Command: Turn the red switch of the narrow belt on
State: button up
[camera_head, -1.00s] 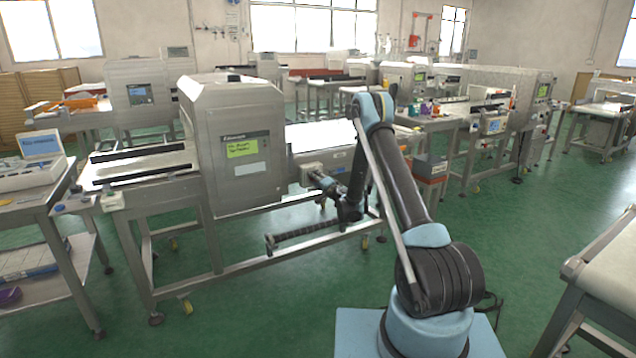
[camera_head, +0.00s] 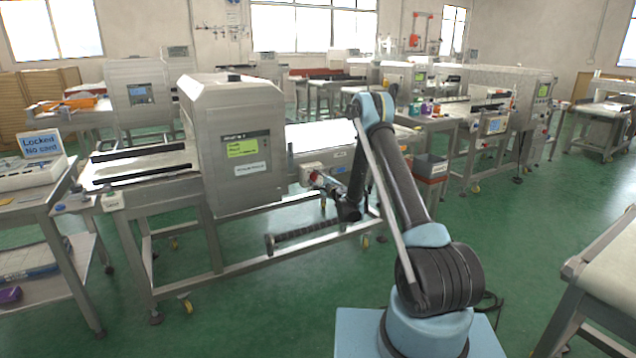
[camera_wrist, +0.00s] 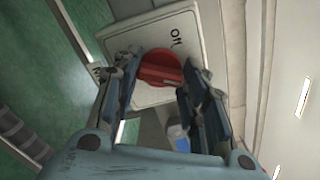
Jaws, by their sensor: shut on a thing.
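The red switch (camera_wrist: 160,68) is a round knob on a pale plate (camera_wrist: 205,25) in the wrist view, with the word "Off" printed beside it. My gripper (camera_wrist: 159,78) has one finger on each side of the knob and is shut on it. The fingers hide parts of the plate. In the head view a small red spot of the switch (camera_head: 313,173) shows on a box under the belt, right of the grey metal detector (camera_head: 236,145). My gripper (camera_head: 325,181) is at this box, small and partly merged with the wrist.
The narrow belt (camera_head: 140,165) runs through the detector on a metal frame. A bench at left carries a small display (camera_head: 40,144) reading "Locked No card". A pale belt table (camera_head: 605,285) stands at right.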

jog(key=shift+m, duration=1.3)
jog(key=o, duration=1.1)
jog(key=shift+c, duration=0.2)
notch_tip(320, 180, up, 10)
jog(key=shift+f, duration=0.1)
